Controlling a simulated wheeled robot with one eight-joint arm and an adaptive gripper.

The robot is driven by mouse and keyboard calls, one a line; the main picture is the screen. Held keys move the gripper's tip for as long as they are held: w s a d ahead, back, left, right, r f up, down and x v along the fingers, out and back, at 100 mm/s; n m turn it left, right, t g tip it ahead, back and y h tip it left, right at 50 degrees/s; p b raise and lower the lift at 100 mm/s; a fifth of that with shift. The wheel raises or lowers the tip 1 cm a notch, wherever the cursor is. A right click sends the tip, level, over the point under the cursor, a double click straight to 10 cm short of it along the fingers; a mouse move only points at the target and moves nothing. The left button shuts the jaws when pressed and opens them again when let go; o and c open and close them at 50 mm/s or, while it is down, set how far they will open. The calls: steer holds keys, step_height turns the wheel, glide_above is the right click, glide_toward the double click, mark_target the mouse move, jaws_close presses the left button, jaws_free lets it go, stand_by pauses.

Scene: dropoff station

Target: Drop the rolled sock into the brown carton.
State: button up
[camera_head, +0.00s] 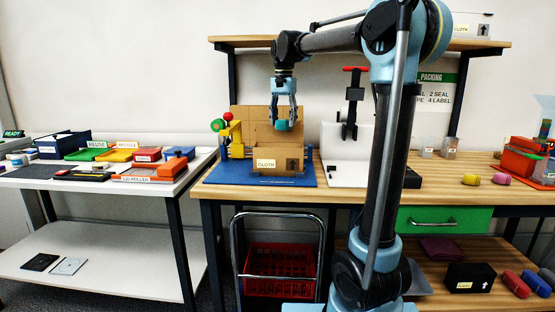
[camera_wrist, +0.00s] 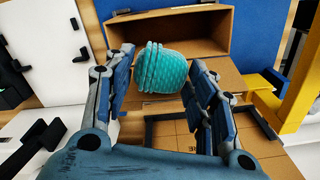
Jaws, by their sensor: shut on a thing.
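The rolled sock (camera_head: 282,126) is teal and ribbed. It also shows in the wrist view (camera_wrist: 163,70) between the fingers. My gripper (camera_head: 285,117) points down and is shut on the sock. In the wrist view, my gripper (camera_wrist: 162,66) has a padded finger on each side of it. The wrist view shows part of the carton (camera_wrist: 226,29) beyond the sock. The carton's floor is mostly hidden.
The blue mat (camera_head: 210,174) lies on the wooden bench (camera_head: 341,195). A yellow fixture with red and green knobs (camera_head: 233,134) stands just left of the carton. A white machine with a red handle (camera_head: 350,140) stands to its right. Trays fill the left table.

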steer(key=shift+f, duration=1)
steer(key=o, duration=1.1)
steer(key=shift+r, duration=0.1)
step_height(320, 180, up, 12)
steer(key=shift+f, duration=0.1)
